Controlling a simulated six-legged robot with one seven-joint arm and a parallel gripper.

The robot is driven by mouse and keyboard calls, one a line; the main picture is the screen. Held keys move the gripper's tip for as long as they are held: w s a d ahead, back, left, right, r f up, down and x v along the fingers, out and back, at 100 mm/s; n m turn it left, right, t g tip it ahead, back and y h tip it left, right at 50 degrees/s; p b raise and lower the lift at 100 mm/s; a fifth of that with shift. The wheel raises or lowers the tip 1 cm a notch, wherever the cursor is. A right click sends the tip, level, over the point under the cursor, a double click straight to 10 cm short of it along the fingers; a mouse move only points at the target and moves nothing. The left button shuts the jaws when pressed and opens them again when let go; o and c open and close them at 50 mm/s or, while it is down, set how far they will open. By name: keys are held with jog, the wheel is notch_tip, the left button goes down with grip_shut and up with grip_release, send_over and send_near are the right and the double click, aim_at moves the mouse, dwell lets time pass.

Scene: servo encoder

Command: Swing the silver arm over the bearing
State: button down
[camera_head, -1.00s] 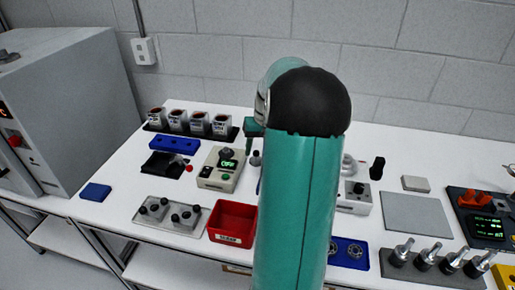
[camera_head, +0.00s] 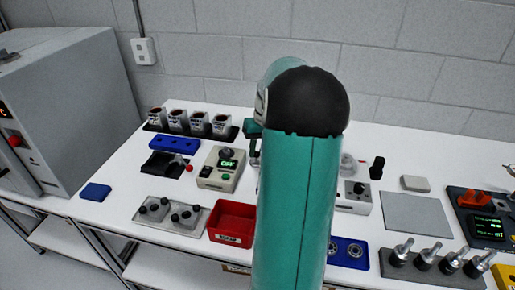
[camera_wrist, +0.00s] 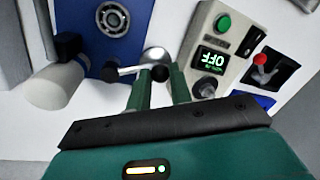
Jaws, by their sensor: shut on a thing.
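In the wrist view my gripper (camera_wrist: 162,88) is shut on a small black knob (camera_wrist: 160,73) at the right end of the silver arm (camera_wrist: 130,70). A round bearing (camera_wrist: 113,19) lies in the blue block (camera_wrist: 88,42), above and left of the arm. The arm is not over the bearing. A rounded silver piece (camera_wrist: 154,56) shows just behind the knob. In the head view my gripper (camera_head: 254,150) is partly seen, and my own arm link hides the blue block and silver arm.
A beige box with a lit display (camera_head: 221,169) stands close left of my gripper. A red bin (camera_head: 232,222) is nearer the front. In the wrist view a whitish cylinder (camera_wrist: 55,87) stands left, and a red-tipped lever (camera_wrist: 261,60) right.

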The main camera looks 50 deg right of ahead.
jog(key=n, duration=0.1)
jog(key=s+a+n, duration=0.1)
jog(key=n, duration=0.1)
jog(key=shift+s, duration=0.15)
jog(key=s+n, duration=0.1)
jog(key=n, duration=0.1)
jog(key=s+n+g, duration=0.1)
jog(key=n, duration=0.1)
jog(key=shift+s+a+n, duration=0.15)
jog(key=shift+a+n, duration=0.15)
jog(key=shift+a, duration=0.05)
jog(key=s+n, duration=0.1)
jog(key=s+n+g, duration=0.1)
jog(key=n, duration=0.1)
jog(key=shift+d, duration=0.1)
jog(key=shift+s+d+n, duration=0.15)
jog(key=shift+s+n, duration=0.2)
jog(key=shift+n, duration=0.5)
jog(key=shift+s+d+n, duration=0.15)
jog(key=shift+s+n, duration=0.2)
jog(key=shift+n, duration=0.5)
jog(key=c, duration=1.3)
grip_release()
jog(key=shift+o, duration=0.2)
